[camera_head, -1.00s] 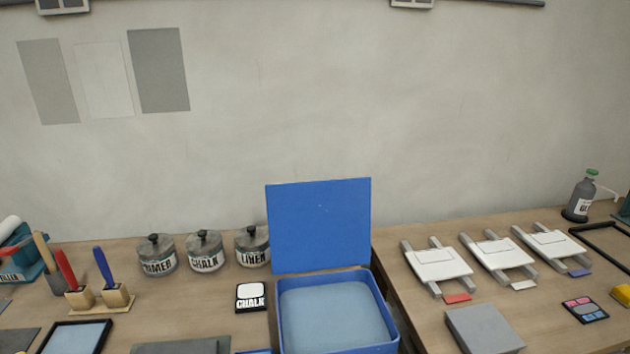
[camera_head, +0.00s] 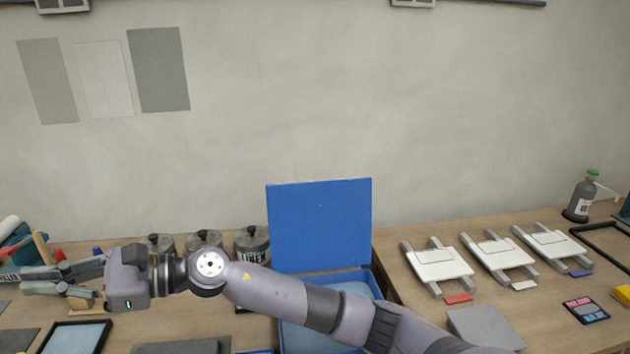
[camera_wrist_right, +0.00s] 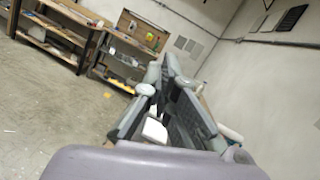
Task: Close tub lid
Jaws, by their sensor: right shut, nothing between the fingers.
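The blue tub (camera_head: 300,335) sits on the bench with its blue lid (camera_head: 320,222) standing upright at the back, open. My right arm reaches in from the lower right and crosses in front of the tub, hiding part of its inside. My right gripper (camera_head: 62,280) is left of the tub, pointing left, shut and empty near the brushes. Its fingers also show in the right wrist view (camera_wrist_right: 172,75). My left gripper is not in view.
Three jars stand left of the lid, the nearest being the liner jar (camera_head: 252,244), partly behind my arm. White clamped frames (camera_head: 437,264) and a grey block (camera_head: 484,328) lie to the right. A bottle (camera_head: 579,198) stands at the far right.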

